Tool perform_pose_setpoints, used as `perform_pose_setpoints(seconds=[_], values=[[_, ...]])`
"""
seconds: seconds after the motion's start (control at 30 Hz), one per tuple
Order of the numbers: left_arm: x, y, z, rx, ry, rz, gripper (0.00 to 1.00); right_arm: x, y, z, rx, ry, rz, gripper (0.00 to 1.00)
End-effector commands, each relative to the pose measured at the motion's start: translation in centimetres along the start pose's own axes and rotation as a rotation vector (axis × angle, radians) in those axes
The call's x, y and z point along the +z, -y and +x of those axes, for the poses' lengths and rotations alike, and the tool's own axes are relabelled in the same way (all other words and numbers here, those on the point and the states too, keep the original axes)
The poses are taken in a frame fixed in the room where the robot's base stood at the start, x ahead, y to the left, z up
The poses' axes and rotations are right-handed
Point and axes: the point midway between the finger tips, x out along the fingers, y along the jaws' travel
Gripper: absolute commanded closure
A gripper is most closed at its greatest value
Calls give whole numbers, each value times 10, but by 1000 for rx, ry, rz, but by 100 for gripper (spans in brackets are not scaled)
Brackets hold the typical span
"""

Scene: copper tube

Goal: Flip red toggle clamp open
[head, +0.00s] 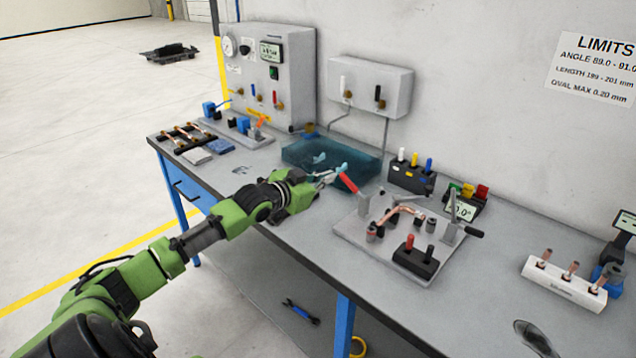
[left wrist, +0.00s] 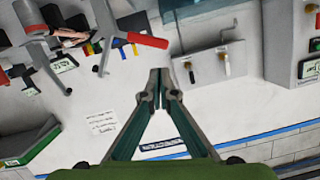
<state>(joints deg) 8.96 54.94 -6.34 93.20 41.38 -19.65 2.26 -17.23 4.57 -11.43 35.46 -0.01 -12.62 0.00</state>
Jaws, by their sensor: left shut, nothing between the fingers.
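The red toggle clamp handle (head: 349,184) stands tilted up at the left side of the grey fixture plate (head: 352,232). In the left wrist view the red handle (left wrist: 148,40) points right, above my fingertips and slightly left of them. My left gripper (head: 332,176) is shut and empty, close to the handle's upper end on its left side. In the left wrist view its fingers (left wrist: 160,78) come together at the tips, with a visible gap to the handle in the picture. I cannot tell the gap in depth. My right gripper is not in view.
A bent copper tube (head: 400,212) sits on the fixture plate. A black-handled clamp (head: 468,230) stands at the plate's right. A translucent teal bin (head: 300,155) lies behind my left gripper. A black holder with coloured pens (head: 410,178) stands behind the plate. The front right bench is mostly clear.

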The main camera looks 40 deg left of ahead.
Motion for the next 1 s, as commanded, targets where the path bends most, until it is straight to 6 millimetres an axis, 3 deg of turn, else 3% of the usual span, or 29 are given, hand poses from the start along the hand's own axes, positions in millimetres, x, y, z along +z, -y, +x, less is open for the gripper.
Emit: perform_pose_setpoints(seconds=[0.33,1.0], values=[[1,-1,-34,1,2,1,100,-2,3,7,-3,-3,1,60],[0,0,-37,1,2,1,100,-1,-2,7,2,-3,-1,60]])
